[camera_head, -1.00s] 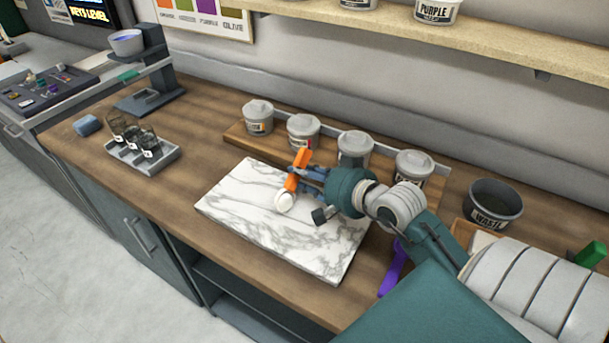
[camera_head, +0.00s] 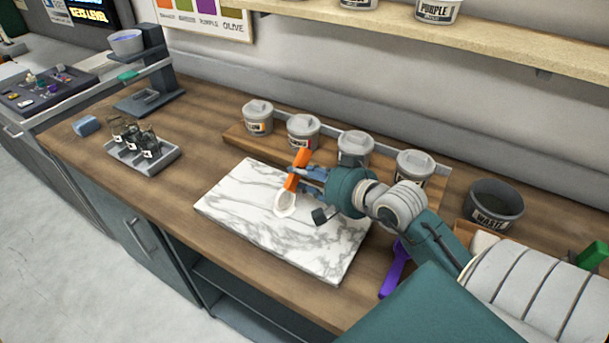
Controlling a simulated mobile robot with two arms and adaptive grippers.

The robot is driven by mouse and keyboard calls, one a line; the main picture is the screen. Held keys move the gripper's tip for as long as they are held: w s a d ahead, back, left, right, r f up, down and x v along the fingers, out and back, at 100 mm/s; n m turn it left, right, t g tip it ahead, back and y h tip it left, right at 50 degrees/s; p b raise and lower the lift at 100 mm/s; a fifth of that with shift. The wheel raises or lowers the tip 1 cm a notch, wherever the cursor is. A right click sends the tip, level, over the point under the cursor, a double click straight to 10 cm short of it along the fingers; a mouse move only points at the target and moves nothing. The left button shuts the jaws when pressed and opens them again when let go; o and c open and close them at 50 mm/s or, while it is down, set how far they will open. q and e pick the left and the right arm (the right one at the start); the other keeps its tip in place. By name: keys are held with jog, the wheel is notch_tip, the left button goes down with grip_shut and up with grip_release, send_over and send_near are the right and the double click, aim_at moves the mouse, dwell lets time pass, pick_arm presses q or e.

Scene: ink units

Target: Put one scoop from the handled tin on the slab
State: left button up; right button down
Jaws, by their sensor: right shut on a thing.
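My right gripper (camera_head: 309,180) is shut on the orange handle of a scoop (camera_head: 297,174), over the white marble slab (camera_head: 255,237). The scoop's pale bowl end (camera_head: 285,204) hangs low over the slab's upper middle; whether it touches the slab, and whether powder lies in or under it, I cannot tell. Which is the handled tin is not clear. My left gripper is out of view.
A grey tray (camera_head: 143,156) with small dark jars stands left of the slab. A waste tub (camera_head: 494,204) is at the right. A purple tool (camera_head: 394,272) lies near the front edge. A blue block (camera_head: 87,125) sits far left. The counter between tray and slab is clear.

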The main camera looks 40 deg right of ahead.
jog(key=shift+f+b, duration=0.25)
jog(key=shift+b, duration=0.8)
dwell(1.8)
jog(key=shift+r, duration=0.1)
jog(key=shift+r+p, duration=1.35)
jog(key=shift+r, duration=1.25)
